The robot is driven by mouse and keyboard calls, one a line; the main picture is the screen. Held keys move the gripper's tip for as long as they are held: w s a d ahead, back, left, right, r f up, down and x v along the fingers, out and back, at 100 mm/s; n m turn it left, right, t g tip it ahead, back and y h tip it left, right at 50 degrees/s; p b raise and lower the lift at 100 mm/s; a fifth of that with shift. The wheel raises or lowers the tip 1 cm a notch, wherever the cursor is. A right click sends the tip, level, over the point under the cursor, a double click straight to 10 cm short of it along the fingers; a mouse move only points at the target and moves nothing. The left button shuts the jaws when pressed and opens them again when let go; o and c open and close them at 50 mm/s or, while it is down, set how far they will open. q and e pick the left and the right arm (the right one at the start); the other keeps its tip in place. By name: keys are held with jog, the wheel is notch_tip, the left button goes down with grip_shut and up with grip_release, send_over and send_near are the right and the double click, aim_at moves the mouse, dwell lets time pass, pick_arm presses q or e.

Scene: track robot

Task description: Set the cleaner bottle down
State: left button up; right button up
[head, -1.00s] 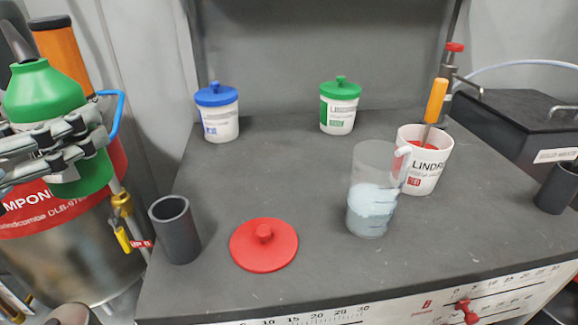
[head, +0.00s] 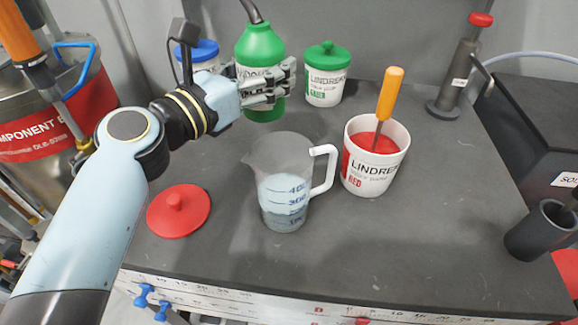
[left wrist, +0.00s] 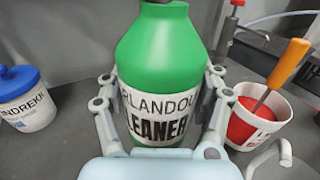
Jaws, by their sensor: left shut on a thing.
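The green cleaner bottle (head: 260,45) has a white label and a dark spout. It is upright over the back of the bench, between the blue-lidded jar and the green-lidded jar. My left gripper (head: 282,82) is shut on it around the label. In the left wrist view the bottle (left wrist: 160,45) stands between the two fingers, with its label facing the camera. My right gripper is not in view.
The blue-lidded jar (head: 204,52) is partly behind my left arm, and the green-lidded jar (head: 325,75) is close right of the bottle. In front are a measuring jug (head: 285,190), a white-and-red pot (head: 370,165) with an orange-handled tool, and a red lid (head: 178,210).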

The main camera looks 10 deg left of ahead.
pick_arm(q)
notch_tip(320, 180, down, 5)
jog(key=shift+d+f+b, duration=0.1)
jog(key=shift+f+b, duration=0.1)
jog(key=shift+b, duration=1)
jog(key=shift+f+b, duration=1)
jog(key=shift+f, duration=1.25)
jog(key=shift+f, duration=0.15)
jog(key=o, duration=1.6)
